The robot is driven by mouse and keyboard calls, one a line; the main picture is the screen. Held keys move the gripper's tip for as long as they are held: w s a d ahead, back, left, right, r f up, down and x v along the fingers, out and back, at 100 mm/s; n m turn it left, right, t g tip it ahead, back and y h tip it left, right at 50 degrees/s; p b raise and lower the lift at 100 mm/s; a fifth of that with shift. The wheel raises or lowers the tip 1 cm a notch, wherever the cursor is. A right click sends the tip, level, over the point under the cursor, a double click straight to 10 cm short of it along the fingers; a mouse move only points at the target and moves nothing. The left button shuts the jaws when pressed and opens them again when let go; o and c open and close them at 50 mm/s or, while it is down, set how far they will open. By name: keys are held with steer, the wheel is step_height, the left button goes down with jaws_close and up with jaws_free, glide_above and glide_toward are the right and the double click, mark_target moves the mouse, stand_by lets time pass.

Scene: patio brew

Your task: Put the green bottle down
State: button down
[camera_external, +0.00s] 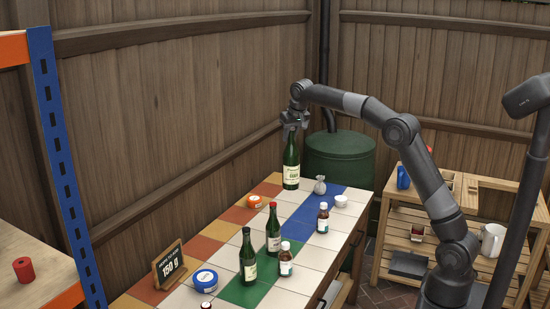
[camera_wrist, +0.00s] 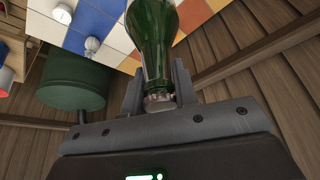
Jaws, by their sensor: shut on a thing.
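A green bottle with a cream label (camera_external: 291,172) hangs upright from my gripper (camera_external: 294,120) at the far end of the tiled table. My gripper is shut on its neck, above the blue stripe's left side. In the wrist view the green bottle (camera_wrist: 152,45) sits between my fingers (camera_wrist: 158,95), its cap end toward me. I cannot tell whether its base touches the tiles. Two other green bottles stand on the table: one with a red cap (camera_external: 273,230) and one with a dark top (camera_external: 248,257).
A green barrel (camera_external: 340,158) stands behind.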

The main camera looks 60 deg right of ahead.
mark_target(290, 186)
step_height(290, 186, down, 22)
steer(key=shift+f, duration=0.1)
stand_by(0.6)
steer(key=shift+f, duration=0.1)
steer(key=c, duration=1.1)
jaws_free()
steer(key=shift+f, duration=0.1)
steer(key=shift+c, duration=0.2)
